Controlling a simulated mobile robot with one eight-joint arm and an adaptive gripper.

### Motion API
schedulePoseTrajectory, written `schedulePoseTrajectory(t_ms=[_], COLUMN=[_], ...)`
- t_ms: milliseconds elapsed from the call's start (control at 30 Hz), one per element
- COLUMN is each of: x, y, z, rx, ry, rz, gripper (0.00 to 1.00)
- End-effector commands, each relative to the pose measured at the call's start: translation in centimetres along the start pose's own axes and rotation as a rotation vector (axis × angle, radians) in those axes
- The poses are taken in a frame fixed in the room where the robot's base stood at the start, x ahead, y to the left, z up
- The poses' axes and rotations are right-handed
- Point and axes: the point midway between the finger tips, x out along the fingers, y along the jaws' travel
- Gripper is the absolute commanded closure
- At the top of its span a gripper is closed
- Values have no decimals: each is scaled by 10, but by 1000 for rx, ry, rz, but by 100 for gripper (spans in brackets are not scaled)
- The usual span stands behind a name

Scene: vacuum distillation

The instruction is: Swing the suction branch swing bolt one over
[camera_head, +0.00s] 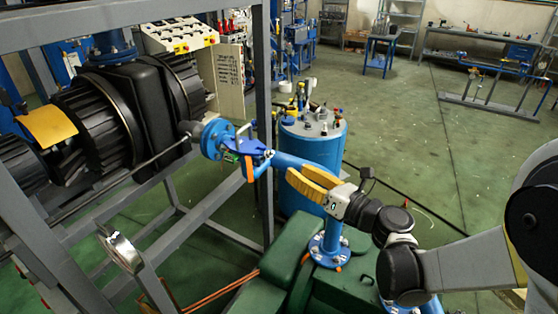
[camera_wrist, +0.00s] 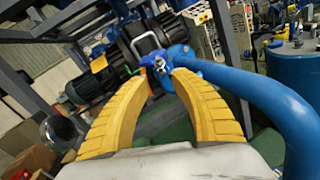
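The suction branch is a blue pipe (camera_head: 300,163) running from a flange on the black machine; it also crosses the right of the wrist view (camera_wrist: 270,105). Its blue joint (camera_head: 252,147) carries a silver loop handle (camera_head: 243,131) and an orange lever (camera_head: 250,170). In the wrist view a small metal bolt-like part (camera_wrist: 160,65) shows at the joint beyond my fingertips; I cannot tell for sure which piece is swing bolt one. My gripper (camera_head: 297,173) has yellow fingers beside the pipe, short of the joint. In the wrist view its fingers (camera_wrist: 154,84) stand apart with nothing between them.
A grey frame post (camera_head: 263,100) stands close behind the joint. A blue drum (camera_head: 325,140) with items on its lid stands behind the pipe. Green machinery (camera_head: 285,260) with a blue flanged pipe (camera_head: 330,245) lies below my gripper. Open floor (camera_head: 430,130) lies at the back right.

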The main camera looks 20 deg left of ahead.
Motion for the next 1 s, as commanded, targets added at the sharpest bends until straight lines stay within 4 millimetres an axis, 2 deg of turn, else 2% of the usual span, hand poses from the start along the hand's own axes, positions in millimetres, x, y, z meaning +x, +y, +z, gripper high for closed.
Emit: schedulePoseTrajectory(t_ms=[300,500,700,933,967,1000], x=[59,90,102,103,103,103], y=[1,1,1,1,1,1], z=[0,0,0,1,1,1], rx=[0,0,1,1,1,1], ry=[3,2,2,2,2,2], rz=[4,2,1,1,1,1], gripper=[70,70,70,70,74,86])
